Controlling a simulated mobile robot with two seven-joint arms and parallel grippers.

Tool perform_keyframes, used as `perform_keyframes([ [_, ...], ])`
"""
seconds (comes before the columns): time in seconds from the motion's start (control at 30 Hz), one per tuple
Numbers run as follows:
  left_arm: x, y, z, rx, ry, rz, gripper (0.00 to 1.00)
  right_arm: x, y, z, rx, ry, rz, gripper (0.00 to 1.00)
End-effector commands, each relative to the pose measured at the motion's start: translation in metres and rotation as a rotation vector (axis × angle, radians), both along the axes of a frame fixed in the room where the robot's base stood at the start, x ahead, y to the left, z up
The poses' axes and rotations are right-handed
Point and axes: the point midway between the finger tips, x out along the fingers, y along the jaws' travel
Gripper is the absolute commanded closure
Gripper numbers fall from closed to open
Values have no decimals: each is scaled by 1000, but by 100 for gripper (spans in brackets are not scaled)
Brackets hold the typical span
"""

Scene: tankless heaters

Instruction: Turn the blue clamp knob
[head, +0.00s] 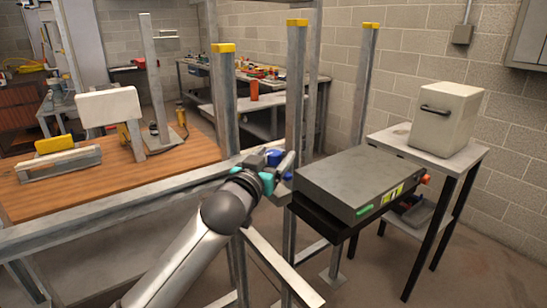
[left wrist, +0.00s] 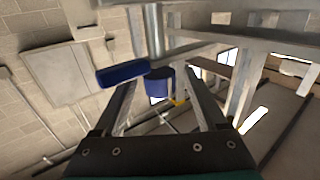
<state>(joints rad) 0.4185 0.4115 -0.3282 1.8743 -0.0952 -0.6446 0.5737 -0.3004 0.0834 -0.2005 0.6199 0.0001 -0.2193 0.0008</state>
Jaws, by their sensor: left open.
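The blue clamp knob (head: 274,157) shows in the head view at the metal frame, right beside my left gripper (head: 284,168), which partly hides it. In the left wrist view, a blue rounded piece (left wrist: 158,82) lies between the fingers of my left gripper (left wrist: 163,97), near their tips. A flat blue bar (left wrist: 122,74) shows across the left fingertip. I cannot tell which blue piece is the turning part, or whether a finger touches it. The left gripper is open. My right gripper is not in view.
A metal rail (head: 130,200) and yellow-capped posts (head: 296,80) stand close around the gripper. A dark grey box (head: 350,182) on a black stand is just right of it. A beige box (head: 447,118) stands on a side table. A wooden bench (head: 130,178) is left.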

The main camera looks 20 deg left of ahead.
Motion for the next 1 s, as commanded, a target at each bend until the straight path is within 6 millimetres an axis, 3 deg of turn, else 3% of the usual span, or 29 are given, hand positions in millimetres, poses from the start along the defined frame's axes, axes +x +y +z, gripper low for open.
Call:
perform_keyframes([
  [0.3,1,0,0,-1,1,0,28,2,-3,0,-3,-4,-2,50],
  [0.9,1,0,0,0,1,0,96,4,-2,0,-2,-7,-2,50],
  [1.0,1,0,0,0,1,0,100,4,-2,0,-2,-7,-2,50],
])
